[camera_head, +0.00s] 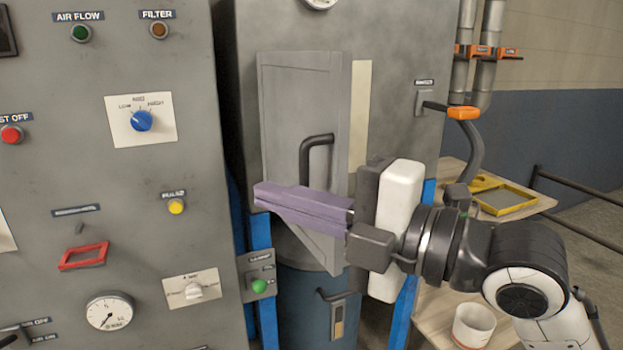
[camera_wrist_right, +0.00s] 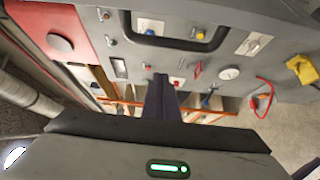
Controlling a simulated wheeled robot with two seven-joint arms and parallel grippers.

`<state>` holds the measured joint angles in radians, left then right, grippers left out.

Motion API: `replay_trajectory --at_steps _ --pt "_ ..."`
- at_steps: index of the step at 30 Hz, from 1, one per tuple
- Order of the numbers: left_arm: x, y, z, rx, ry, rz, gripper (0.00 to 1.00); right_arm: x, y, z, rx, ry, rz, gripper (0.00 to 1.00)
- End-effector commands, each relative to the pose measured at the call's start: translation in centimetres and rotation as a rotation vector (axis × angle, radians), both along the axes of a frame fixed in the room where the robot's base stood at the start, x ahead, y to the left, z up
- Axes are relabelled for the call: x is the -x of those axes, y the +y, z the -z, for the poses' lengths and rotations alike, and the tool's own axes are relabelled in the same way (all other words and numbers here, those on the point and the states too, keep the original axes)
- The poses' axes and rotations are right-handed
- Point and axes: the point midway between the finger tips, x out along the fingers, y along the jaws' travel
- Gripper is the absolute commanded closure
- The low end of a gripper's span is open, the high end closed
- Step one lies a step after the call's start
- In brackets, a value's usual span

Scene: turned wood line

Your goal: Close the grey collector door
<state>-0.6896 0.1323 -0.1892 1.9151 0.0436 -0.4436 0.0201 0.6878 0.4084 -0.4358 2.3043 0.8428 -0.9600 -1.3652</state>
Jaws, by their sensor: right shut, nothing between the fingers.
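The grey collector door (camera_head: 285,95) is in the middle of the head view, on the front of the grey collector cabinet. It looks ajar: its right edge stands out toward me and its lower edge slants down to the right. A pale strip shows beside that edge. A black bent handle (camera_head: 315,150) is on the door. My right gripper (camera_head: 262,196) is shut and empty, its purple fingers pointing left across the door's lower part, below the handle. I cannot tell whether they touch it. The fingers also show in the wrist view (camera_wrist_right: 161,85). My left gripper is not in view.
A grey control panel (camera_head: 60,160) with knobs and buttons fills the left. A blue drum (camera_head: 305,305) stands under the cabinet between blue posts. A lever with an orange end (camera_head: 464,113) juts out at the right. A wooden table (camera_head: 440,305) bears a white cup (camera_head: 473,325).

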Motion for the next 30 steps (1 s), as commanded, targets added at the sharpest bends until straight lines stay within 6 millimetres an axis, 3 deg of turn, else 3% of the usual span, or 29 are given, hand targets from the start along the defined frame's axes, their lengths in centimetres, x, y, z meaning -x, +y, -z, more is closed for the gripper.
replay_trajectory --at_steps 1,7,23,30 --pt "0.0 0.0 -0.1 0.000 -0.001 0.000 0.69 -0.7 -1.2 0.0 0.001 0.004 0.010 1.00" --pt "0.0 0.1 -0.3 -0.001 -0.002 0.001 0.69 -1.9 -3.1 0.1 0.001 0.002 0.006 1.00" --pt "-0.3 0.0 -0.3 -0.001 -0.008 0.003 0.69 -2.2 -3.7 0.1 0.000 0.000 0.001 1.00" --pt "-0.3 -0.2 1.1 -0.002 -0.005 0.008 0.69 -2.7 -4.6 0.4 0.001 0.000 -0.042 1.00"
